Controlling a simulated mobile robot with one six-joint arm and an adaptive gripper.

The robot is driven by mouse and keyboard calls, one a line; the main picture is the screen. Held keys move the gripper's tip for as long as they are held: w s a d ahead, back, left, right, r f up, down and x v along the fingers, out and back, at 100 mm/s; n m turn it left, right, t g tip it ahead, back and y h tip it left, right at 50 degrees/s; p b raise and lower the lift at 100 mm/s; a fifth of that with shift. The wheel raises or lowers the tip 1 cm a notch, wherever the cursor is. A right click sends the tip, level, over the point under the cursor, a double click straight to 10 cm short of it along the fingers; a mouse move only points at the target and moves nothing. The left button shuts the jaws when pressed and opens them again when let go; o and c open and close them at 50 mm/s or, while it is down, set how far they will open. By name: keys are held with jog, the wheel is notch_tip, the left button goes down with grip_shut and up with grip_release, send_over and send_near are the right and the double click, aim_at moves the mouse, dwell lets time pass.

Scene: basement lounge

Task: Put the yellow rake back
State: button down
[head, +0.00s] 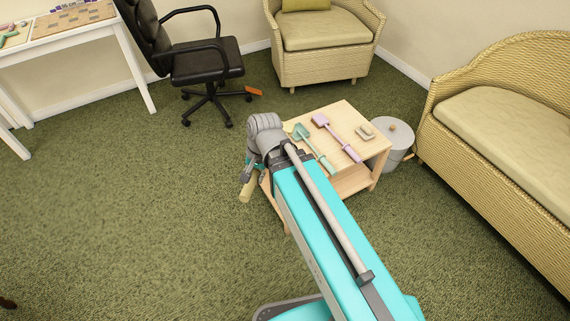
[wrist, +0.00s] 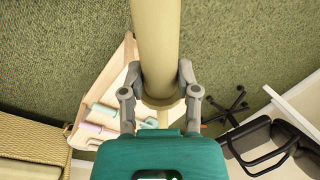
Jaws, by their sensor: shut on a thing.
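My gripper (head: 250,171) is shut on a pale yellow, round handle, which I take to be the yellow rake (head: 246,190). In the wrist view my gripper (wrist: 160,82) has one finger on each side of the thick yellow shaft (wrist: 156,35), which runs up out of the frame. The rake's toothed head cannot be made out. The gripper is in the air just left of a light wooden table (head: 378,148). On its top lie a teal tool (head: 310,143), a mauve spade (head: 335,136) and a small tan piece (head: 365,132).
A grey round bin (head: 396,138) stands right of the table, near the wicker sofa (head: 500,110). A wicker armchair (head: 320,40) and black office chair (head: 205,62) stand behind. A white desk (head: 75,35) is far left. Carpet at left is clear.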

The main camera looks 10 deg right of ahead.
jog(key=w+d+f+m+t+b, duration=0.1)
jog(key=w+d+f+m+b, duration=0.2)
jog(key=w+f+b, duration=0.3)
jog(key=w+d+f+m+t+h+b, duration=0.1)
jog(key=w+d+f+m+b, duration=0.2)
jog(key=f+b, duration=0.7)
jog(key=shift+w+f+m+h, duration=0.3)
jog(key=shift+w+f+m, duration=0.25)
jog(key=shift+w+m, duration=0.9)
jog(key=shift+b, duration=0.3)
jog(key=w+a+f+b, duration=0.4)
jog(key=w+f+b, duration=0.5)
jog(key=w, duration=0.3)
jog(key=shift+w, duration=0.25)
jog(key=shift+f, duration=0.1)
